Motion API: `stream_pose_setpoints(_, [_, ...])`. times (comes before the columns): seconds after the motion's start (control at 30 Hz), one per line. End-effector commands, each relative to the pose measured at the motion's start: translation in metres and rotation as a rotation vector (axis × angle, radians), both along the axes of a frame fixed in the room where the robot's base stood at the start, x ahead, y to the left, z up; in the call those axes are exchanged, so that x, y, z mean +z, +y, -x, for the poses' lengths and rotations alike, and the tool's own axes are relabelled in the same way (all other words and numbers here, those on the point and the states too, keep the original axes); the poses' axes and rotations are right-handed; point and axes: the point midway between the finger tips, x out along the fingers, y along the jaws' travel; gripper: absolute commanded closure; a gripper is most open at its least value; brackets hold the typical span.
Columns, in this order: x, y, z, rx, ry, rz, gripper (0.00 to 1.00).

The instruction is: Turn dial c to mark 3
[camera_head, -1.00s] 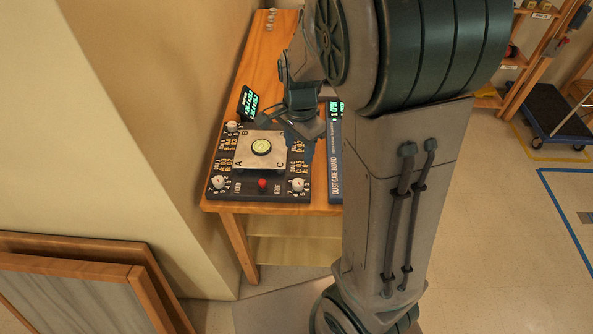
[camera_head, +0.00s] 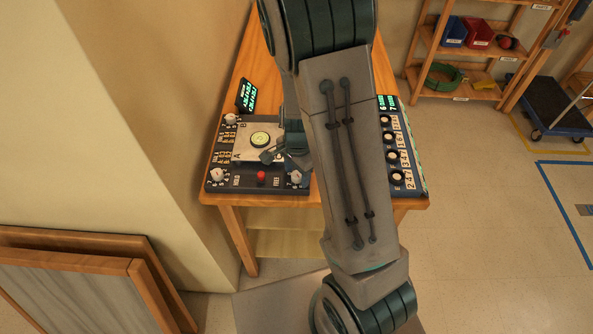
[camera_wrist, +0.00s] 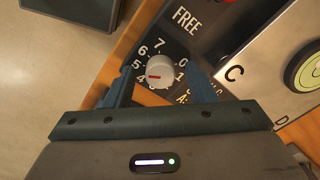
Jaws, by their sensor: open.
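Dial c is a white round knob with a red line, shown in the wrist view (camera_wrist: 159,68) with numbers around it on the dark board. In the head view dial c (camera_head: 297,177) is at the board's front right corner. The number its line points to is unclear. My gripper (camera_wrist: 161,78) is open, with one finger on each side of the knob in the wrist view. Whether the fingers touch it cannot be told. In the head view my gripper (camera_head: 285,155) hangs over the board's right part, partly hidden by my arm.
The board carries a light plate with a green bubble level (camera_head: 260,139), a red button (camera_head: 261,175) and other dials such as one at front left (camera_head: 217,175). A lit display (camera_head: 247,96) stands behind. A second panel (camera_head: 415,165) with several black knobs lies to the right.

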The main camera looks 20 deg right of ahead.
Motion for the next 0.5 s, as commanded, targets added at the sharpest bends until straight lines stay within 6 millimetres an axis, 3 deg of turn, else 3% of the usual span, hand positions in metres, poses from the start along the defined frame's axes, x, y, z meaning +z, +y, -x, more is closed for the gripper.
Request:
stream_pose_setpoints(0.2, [-0.0001,0.0,0.0,0.0,0.0,0.0,0.5])
stream_pose_setpoints(0.37, [0.0001,0.0,0.0,0.001,0.0,0.0,0.91])
stream_pose_setpoints(0.5, [0.0001,0.0,0.0,0.001,0.0,0.0,0.94])
